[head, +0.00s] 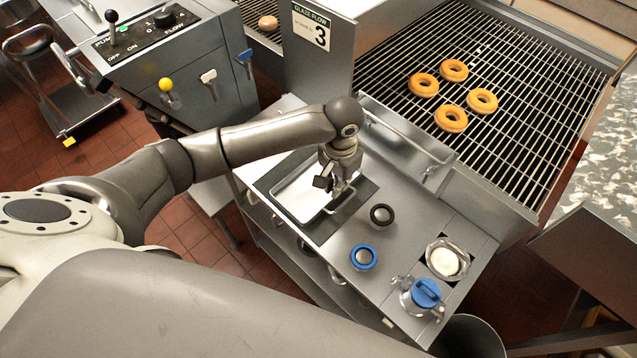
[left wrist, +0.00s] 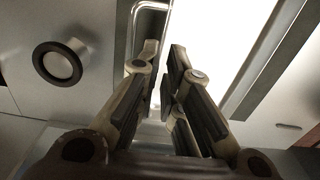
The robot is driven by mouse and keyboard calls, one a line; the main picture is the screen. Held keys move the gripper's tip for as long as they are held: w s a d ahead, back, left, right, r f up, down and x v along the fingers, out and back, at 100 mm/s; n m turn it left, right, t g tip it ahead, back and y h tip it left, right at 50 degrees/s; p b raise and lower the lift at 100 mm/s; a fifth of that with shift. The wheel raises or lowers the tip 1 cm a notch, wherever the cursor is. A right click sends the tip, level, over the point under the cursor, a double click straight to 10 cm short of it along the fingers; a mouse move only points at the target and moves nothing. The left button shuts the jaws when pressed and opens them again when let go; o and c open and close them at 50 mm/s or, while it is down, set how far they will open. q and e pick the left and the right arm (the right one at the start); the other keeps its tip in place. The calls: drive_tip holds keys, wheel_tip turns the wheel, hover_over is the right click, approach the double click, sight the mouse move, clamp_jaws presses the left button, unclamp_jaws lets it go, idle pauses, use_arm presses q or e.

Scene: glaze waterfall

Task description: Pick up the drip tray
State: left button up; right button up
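The drip tray (head: 298,188) is a shallow, pale metal tray set in a dark-edged opening of the steel counter. It has a wire handle (head: 345,203) at its right end. My left gripper (head: 340,192) points down over that end. In the left wrist view, my fingertips (left wrist: 162,52) are partly closed, with a narrow gap between them. The handle's bar (left wrist: 152,4) runs into this gap, and the bright tray shows behind the right finger. I see no firm contact on both sides of the bar. My right gripper is not in view.
A black-rimmed knob (head: 382,215) and a blue-rimmed one (head: 363,257) stand near the tray. A blue-lidded jug (head: 426,293) and a white-filled round container (head: 446,261) are at the counter's right end. Behind, several doughnuts lie on a wire conveyor (head: 520,100).

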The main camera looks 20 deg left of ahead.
use_arm(q)
drive_tip(key=f, duration=0.2)
drive_tip(key=f+p, duration=0.1)
drive_tip(key=f, duration=0.1)
drive_tip(key=shift+s, duration=0.3)
drive_tip(key=shift+w+f, duration=0.1)
drive_tip(key=shift+f, duration=0.1)
clamp_jaws()
drive_tip(key=shift+r, duration=0.1)
drive_tip(key=shift+r, duration=0.1)
